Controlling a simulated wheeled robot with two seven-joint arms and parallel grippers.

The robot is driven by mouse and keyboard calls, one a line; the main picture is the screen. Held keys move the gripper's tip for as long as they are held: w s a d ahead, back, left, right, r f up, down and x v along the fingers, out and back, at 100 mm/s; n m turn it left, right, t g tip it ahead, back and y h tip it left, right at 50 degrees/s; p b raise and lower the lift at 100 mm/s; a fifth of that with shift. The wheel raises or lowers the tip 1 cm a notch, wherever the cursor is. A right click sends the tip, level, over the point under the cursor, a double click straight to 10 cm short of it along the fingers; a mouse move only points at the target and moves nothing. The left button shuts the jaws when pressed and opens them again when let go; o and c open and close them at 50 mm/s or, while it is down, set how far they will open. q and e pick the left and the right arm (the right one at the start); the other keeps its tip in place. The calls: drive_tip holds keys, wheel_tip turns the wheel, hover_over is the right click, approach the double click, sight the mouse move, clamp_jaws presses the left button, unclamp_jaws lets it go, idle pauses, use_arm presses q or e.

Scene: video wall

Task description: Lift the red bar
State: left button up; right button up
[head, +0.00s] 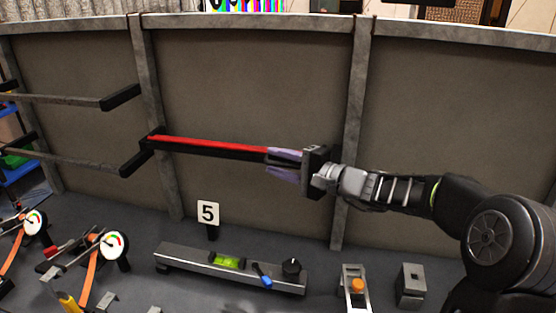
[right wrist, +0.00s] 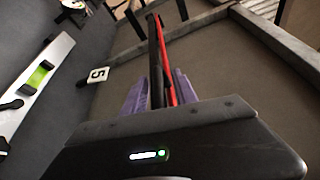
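The red bar (head: 215,145) is long and thin, with a red top and a dark front face. It lies roughly level before the grey-brown panel. Its left end is at a dark bracket (head: 150,139). My right gripper (head: 284,165) has its purple fingers around the bar's right end, one above and one below. In the right wrist view the bar (right wrist: 167,62) runs between the two fingers (right wrist: 158,92), very close to both. Whether they press on it is unclear. My left gripper is not in view.
Two dark-tipped rails (head: 60,100) jut out at the left. Below are a grey bench with a level (head: 230,265), a number 5 sign (head: 208,212), round gauges (head: 112,243) and an orange-knobbed block (head: 356,287). The panel area above the bar is clear.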

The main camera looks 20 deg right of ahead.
drive_tip(key=c, duration=0.7)
drive_tip(key=shift+f, duration=0.15)
clamp_jaws()
